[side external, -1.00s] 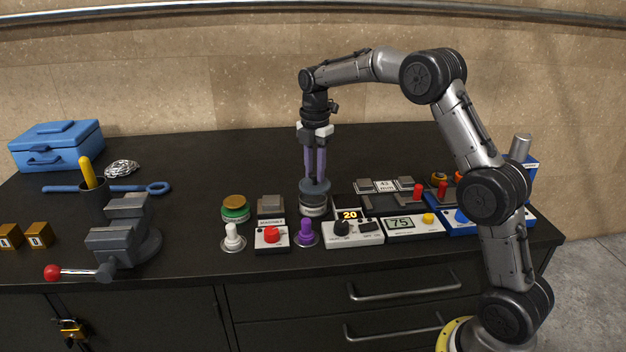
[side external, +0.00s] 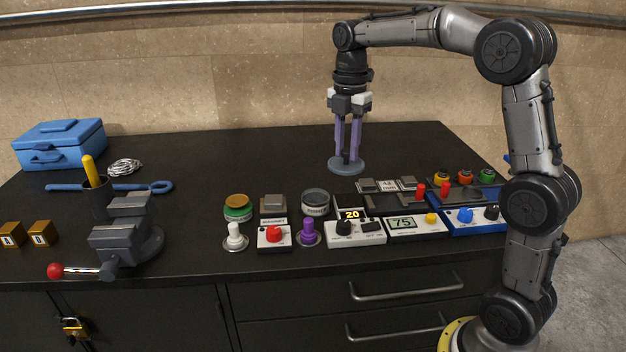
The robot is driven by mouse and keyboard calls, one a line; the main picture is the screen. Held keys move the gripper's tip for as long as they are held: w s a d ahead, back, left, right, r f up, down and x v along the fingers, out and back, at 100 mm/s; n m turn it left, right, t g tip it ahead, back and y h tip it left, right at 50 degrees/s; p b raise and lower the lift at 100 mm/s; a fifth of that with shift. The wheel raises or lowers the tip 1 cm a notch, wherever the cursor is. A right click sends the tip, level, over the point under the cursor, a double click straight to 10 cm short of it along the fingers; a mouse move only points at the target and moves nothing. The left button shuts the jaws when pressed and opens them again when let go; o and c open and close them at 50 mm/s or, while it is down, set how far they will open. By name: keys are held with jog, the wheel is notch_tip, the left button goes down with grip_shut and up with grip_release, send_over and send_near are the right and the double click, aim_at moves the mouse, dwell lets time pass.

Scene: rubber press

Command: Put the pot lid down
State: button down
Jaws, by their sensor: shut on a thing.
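The pot lid (side external: 346,168) is a flat grey-blue disc. My gripper (side external: 347,154), with long purple fingers, is shut on the lid's top and points straight down. The lid is behind and to the right of the small grey pot (side external: 315,203), which stands uncovered in the row of devices. The lid is level and at or close above the black table; I cannot tell whether it touches. The knob between the fingertips is too small to make out.
Button boxes and a panel with a lit "20" (side external: 351,215) stand in front of the lid. A grey vise (side external: 125,235), a blue toolbox (side external: 59,144) and a blue wrench (side external: 125,187) are at the left. The table's back middle (side external: 240,160) is clear.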

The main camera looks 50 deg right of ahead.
jog(key=w+d+f, duration=0.2)
jog(key=w+f, duration=0.2)
jog(key=w, duration=0.2)
jog(key=w+d+f, duration=0.3)
jog(key=w+f, duration=0.2)
jog(key=w, duration=0.2)
jog(key=w+d+f, duration=0.2)
jog(key=w+f, duration=0.2)
jog(key=w, duration=0.2)
jog(key=shift+w+d+f, duration=0.15)
jog(key=shift+d+f, duration=0.15)
jog(key=shift+d, duration=0.05)
jog(key=shift+w+f, duration=0.3)
jog(key=shift+f, duration=1.55)
jog(key=c, duration=0.6)
grip_release()
jog(key=shift+f, duration=0.15)
jog(key=shift+c, duration=0.2)
